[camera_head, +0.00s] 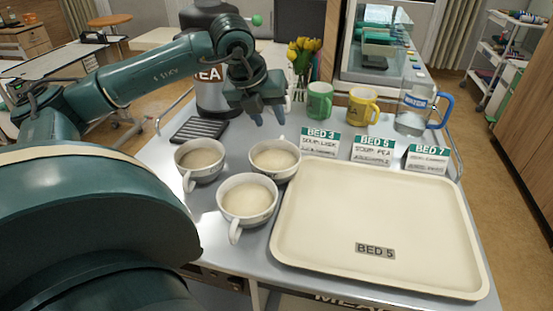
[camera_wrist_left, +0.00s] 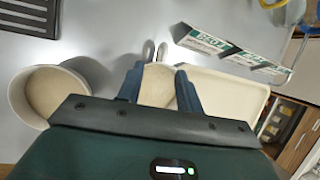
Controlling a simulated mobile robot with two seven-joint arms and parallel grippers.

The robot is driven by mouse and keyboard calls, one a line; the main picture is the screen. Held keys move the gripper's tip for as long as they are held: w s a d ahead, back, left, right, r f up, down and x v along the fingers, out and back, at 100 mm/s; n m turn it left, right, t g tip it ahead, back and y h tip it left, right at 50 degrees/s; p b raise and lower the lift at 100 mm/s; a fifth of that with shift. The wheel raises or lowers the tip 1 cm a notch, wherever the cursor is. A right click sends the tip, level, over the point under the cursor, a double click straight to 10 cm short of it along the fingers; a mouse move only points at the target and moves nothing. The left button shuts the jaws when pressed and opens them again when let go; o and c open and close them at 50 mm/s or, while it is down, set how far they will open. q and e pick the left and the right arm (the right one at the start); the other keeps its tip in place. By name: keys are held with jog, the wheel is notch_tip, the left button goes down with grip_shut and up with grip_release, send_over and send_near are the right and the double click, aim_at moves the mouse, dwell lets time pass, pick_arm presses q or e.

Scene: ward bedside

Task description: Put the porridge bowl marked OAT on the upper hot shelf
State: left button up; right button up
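Three white handled bowls of pale food stand on the metal top: a left one (camera_head: 183,172), a back one (camera_head: 287,172) and a front one (camera_head: 262,214). I cannot read an OAT mark on any. My left gripper (camera_head: 268,119) is open and empty, fingers down, above and behind the back bowl. In the left wrist view, one bowl (camera_wrist_left: 157,88) shows between the open fingers (camera_wrist_left: 159,92) and another bowl (camera_wrist_left: 17,100) lies to the left. A glass-sided cabinet (camera_head: 385,72) with inner levels stands at the back; I cannot tell which is the upper hot shelf. My right gripper is out of view.
A cream BED 5 tray (camera_head: 375,248) fills the right front. Bed cards (camera_head: 372,150), a green mug (camera_head: 319,101), a yellow mug (camera_head: 362,106), a jug (camera_head: 413,110) and tulips (camera_head: 303,55) stand behind it. A dark urn (camera_head: 211,95) and black grille (camera_head: 199,130) are at back left.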

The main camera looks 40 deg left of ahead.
aim_at(281, 138)
pick_arm(q)
jog(key=x, duration=0.5)
jog(key=p+x, duration=0.1)
jog(key=x, duration=0.1)
jog(key=shift+w+d+f, duration=0.15)
jog(key=shift+w+d, duration=0.05)
jog(key=shift+d, duration=0.15)
jog(key=shift+c, duration=0.3)
grip_shut()
